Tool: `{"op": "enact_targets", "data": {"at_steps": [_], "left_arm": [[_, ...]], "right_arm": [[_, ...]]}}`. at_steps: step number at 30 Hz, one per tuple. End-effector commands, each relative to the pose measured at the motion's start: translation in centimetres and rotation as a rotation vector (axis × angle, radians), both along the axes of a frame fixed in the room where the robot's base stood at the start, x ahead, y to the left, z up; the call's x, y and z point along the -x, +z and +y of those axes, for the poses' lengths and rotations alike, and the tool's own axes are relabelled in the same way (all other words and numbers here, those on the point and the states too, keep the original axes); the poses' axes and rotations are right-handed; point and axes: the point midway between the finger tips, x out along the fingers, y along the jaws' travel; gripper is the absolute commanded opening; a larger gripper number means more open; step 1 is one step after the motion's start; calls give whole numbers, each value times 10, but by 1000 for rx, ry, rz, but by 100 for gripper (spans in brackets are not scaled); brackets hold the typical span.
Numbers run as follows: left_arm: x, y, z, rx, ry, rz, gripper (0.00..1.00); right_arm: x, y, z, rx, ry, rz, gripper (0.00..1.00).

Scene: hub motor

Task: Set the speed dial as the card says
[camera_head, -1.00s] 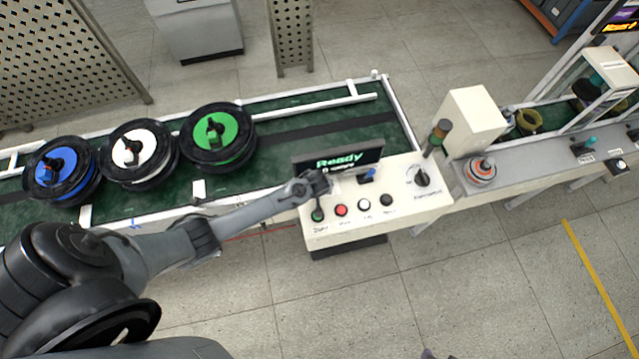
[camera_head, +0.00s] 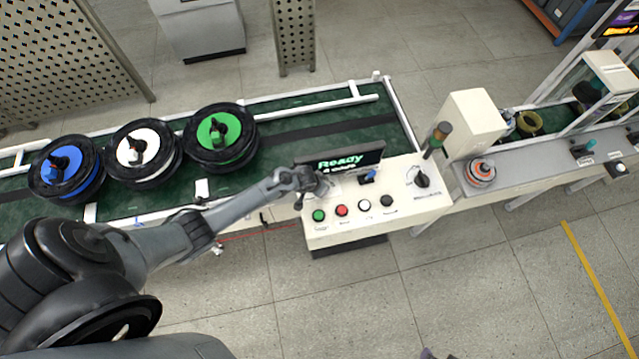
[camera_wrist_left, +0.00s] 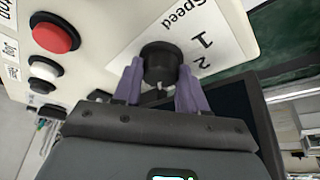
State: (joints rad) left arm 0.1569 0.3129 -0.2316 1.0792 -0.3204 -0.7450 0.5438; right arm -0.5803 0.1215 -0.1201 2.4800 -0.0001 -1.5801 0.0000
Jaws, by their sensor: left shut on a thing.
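The speed dial (camera_wrist_left: 160,60) is a black round knob on the cream panel, next to a printed "Speed" label (camera_wrist_left: 198,22) with the numbers 1 and 2 in view. My left gripper (camera_wrist_left: 160,82) has its purple fingers on both sides of the dial and is shut on it. The dial's pointer is too unclear to read. In the head view my left gripper (camera_head: 303,181) is at the panel's left end, below the screen, and hides the dial. I cannot make out a card.
The control panel (camera_head: 400,218) carries a green button (camera_head: 319,215), a red button (camera_head: 342,211), white and black buttons, a blue-handled switch (camera_head: 369,175) and a black rotary knob (camera_head: 421,180). The screen (camera_head: 350,157) reads "Ready".

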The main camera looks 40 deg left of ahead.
Motion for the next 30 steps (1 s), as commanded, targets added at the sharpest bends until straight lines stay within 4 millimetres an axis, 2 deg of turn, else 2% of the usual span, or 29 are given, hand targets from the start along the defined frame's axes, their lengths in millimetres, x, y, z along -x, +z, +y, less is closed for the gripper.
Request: {"op": "enact_targets", "data": {"at_steps": [11,12,16,30], "left_arm": [[1,-1,0,-1,-2,2,11],[1,-1,0,-1,-2,2,48],[1,-1,0,-1,-2,2,67],[0,0,1,-2,17,1,67]], "right_arm": [[0,0,-1,4,3,0,45],[0,0,-1,4,3,0,45],[0,0,-1,2,1,0,45],[0,0,1,-6,-4,0,45]]}}
